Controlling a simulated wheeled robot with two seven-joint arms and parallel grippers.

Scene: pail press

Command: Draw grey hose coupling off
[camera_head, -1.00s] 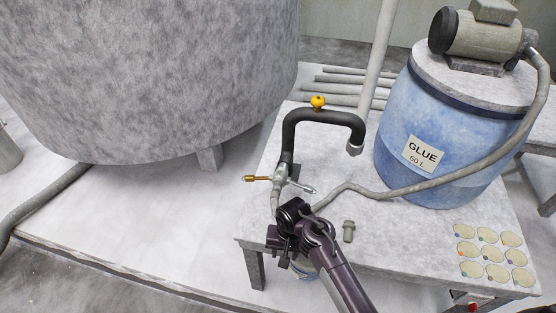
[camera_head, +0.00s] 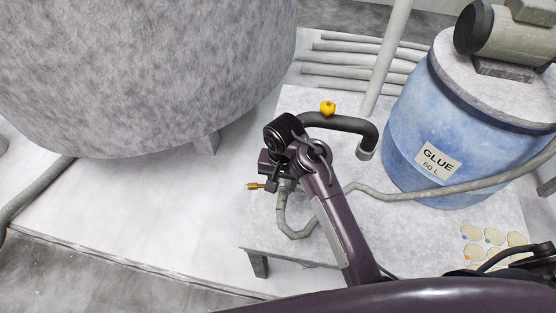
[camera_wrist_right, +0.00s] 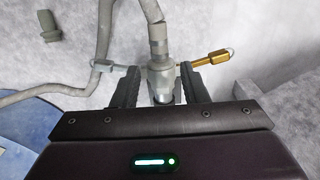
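The grey hose coupling (camera_wrist_right: 160,72) sits between the fingers of my right gripper (camera_wrist_right: 160,84) in the right wrist view. A brass lever (camera_wrist_right: 214,58) sticks out to its right and a silver lever (camera_wrist_right: 112,66) to its left. The fingers stand on both sides of the coupling with small gaps, so the gripper is open. The grey hose (camera_wrist_right: 152,12) leads away from the coupling. My left gripper is out of view.
A blue glue drum (camera_head: 408,130) with a motor on top stands at the right of the white table (camera_head: 400,230). A large grey tank (camera_head: 140,70) fills the upper left. A loose grey fitting (camera_wrist_right: 48,24) lies on the table.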

